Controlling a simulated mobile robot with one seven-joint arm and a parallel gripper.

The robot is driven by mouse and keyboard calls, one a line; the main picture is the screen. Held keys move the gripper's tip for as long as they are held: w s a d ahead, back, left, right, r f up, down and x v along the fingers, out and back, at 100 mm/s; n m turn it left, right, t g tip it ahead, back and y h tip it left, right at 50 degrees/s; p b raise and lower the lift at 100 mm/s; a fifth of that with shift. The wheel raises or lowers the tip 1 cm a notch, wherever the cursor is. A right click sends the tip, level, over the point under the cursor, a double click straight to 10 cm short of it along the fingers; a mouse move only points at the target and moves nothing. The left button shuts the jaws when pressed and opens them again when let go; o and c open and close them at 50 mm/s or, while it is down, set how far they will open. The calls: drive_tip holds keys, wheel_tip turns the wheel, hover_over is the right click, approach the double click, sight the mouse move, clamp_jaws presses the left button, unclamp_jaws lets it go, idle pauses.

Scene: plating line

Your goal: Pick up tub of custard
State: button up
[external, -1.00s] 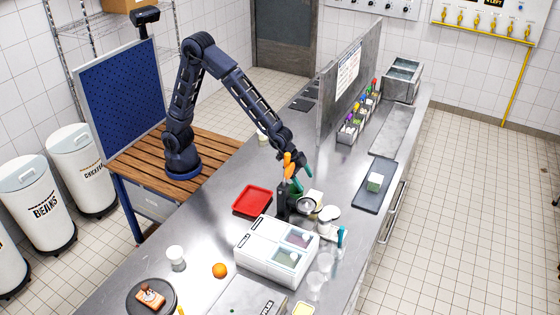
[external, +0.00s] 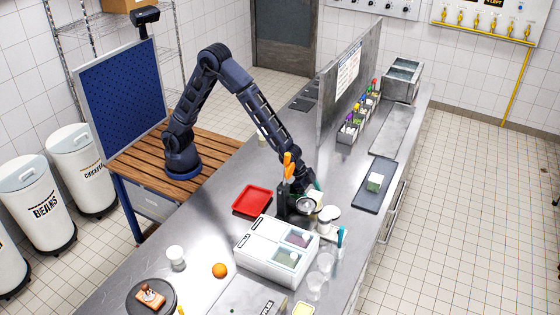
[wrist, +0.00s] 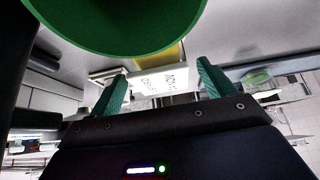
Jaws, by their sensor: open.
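My gripper (external: 314,189) is low over the middle of the steel counter, behind a dark holder with orange-handled tools. Its two teal fingers (wrist: 160,78) are apart in the wrist view, with nothing clamped between them. A white, labelled container with a yellow part (wrist: 166,79) shows beyond and between the fingertips; it may be the tub of custard, but its label is unreadable. In the external view a pale yellowish thing (external: 318,197) sits at the gripper, partly hidden by it. Contact cannot be told.
A large green round thing (wrist: 115,25) fills the top of the wrist view, very close. The dark tool holder (external: 284,203), white lidded unit (external: 262,262) and red tray (external: 252,200) crowd the gripper. A dark tray (external: 368,198) lies right; an upright steel panel (external: 340,100) stands behind.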

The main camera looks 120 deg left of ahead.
sight(313, 196)
drive_tip(key=x, duration=0.4)
drive_tip(key=shift+s+f, duration=0.1)
drive_tip(key=shift+s, duration=0.05)
drive_tip(key=shift+c, duration=0.4)
drive_tip(key=c, duration=1.1)
